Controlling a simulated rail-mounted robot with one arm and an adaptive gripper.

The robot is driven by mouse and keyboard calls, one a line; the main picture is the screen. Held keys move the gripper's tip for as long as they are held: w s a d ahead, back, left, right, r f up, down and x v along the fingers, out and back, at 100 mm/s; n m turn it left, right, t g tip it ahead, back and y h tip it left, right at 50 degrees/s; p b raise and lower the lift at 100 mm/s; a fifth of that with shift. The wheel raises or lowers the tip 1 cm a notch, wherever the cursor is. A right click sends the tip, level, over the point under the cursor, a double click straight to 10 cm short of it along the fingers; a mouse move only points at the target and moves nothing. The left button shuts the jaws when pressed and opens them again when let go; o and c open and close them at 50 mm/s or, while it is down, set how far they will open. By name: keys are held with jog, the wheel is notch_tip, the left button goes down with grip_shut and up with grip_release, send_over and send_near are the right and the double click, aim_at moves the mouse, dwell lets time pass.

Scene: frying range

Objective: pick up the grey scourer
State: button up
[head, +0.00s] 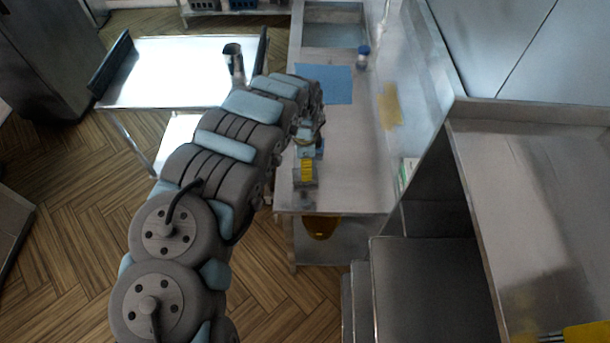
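My arm reaches from the lower left to the near end of the steel counter (345,190). My gripper (307,157) points down there, small and partly hidden by my own wrist. Just below it in the picture is a small grey piece (304,185) with a yellow ribbed part (307,170) over it. I cannot tell whether the grey piece is the scourer or part of the gripper, nor whether the fingers hold anything. No other grey scourer can be made out.
A blue cloth (335,83), a small blue-capped container (363,56) and a yellow cloth-like patch (390,105) lie farther back on the counter, before a sink (335,30). A steel trolley (180,75) stands left. A partition and steel unit (530,190) rise on the right.

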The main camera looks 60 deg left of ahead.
aim_at(296, 172)
jog(key=shift+f, duration=1.3)
jog(key=shift+w+a+f+p, duration=0.15)
jog(key=shift+f+p, duration=0.15)
jog(key=shift+f, duration=0.7)
jog(key=shift+w+f+p, duration=0.1)
jog(key=shift+f+p, duration=0.2)
jog(key=shift+f, duration=0.7)
jog(key=shift+s+f, duration=0.15)
jog(key=shift+f, duration=0.35)
jog(key=c, duration=1.1)
